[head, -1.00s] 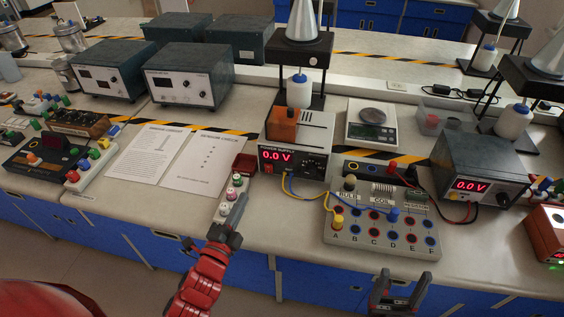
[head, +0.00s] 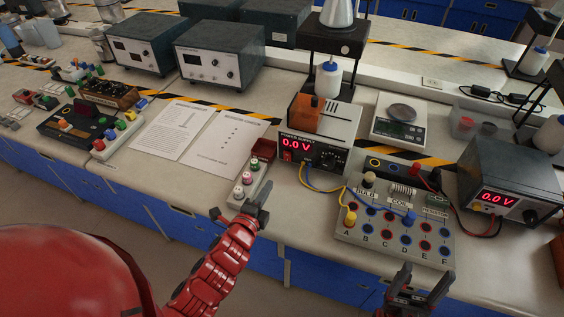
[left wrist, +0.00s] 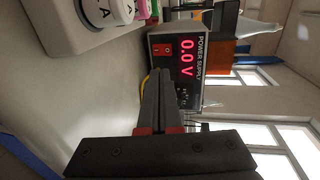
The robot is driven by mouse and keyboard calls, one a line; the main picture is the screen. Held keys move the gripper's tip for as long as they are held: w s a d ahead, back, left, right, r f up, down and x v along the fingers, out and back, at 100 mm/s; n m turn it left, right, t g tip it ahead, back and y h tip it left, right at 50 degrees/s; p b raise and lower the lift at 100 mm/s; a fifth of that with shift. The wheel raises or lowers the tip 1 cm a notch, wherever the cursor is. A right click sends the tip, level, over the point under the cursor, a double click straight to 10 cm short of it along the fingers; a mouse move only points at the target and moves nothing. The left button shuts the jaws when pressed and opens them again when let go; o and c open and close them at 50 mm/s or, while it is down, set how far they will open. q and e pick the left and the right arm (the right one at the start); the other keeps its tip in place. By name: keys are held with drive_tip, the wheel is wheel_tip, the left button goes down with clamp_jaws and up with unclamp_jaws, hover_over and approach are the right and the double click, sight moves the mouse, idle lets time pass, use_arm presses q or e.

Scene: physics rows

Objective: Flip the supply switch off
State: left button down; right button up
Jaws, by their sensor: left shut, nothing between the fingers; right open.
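The power supply (head: 326,128) stands on the bench in the head view, its red display reading 0.0 V. Its red rocker switch (head: 287,156) is at the lower left of its front; it also shows in the left wrist view (left wrist: 162,50), below the display in the supply's own frame. I cannot tell the rocker's position. My left gripper (head: 262,193) is shut and empty, in front of the supply and apart from it; its closed fingers (left wrist: 158,88) point toward the supply's front in the left wrist view. My right gripper (head: 423,276) is open and empty at the bench's front edge.
A circuit board (head: 393,225) with yellow and blue leads stands right of the switch. A strip of coloured knobs (head: 245,185) lies beside my left gripper. A second supply (head: 507,180) reading 0.0 V is at right. Paper sheets (head: 205,142) lie left.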

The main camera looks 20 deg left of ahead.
sight(286, 156)
use_arm(q)
drive_tip(key=w, duration=0.4)
drive_tip(key=w+p, duration=0.1)
drive_tip(key=w, duration=0.2)
drive_tip(key=w+f+p, duration=0.1)
drive_tip(key=w, duration=0.3)
drive_tip(key=shift+w+d, duration=0.2)
drive_tip(key=shift+w, duration=0.15)
drive_tip(key=shift+w+d+r+p, duration=0.15)
drive_tip(key=shift+w+r+p, duration=0.15)
drive_tip(key=shift+p, duration=0.35)
drive_tip(key=shift+s+f+g, duration=0.1)
drive_tip(key=shift+f+g, duration=0.15)
drive_tip(key=shift+g, duration=0.05)
drive_tip(key=shift+s, duration=0.1)
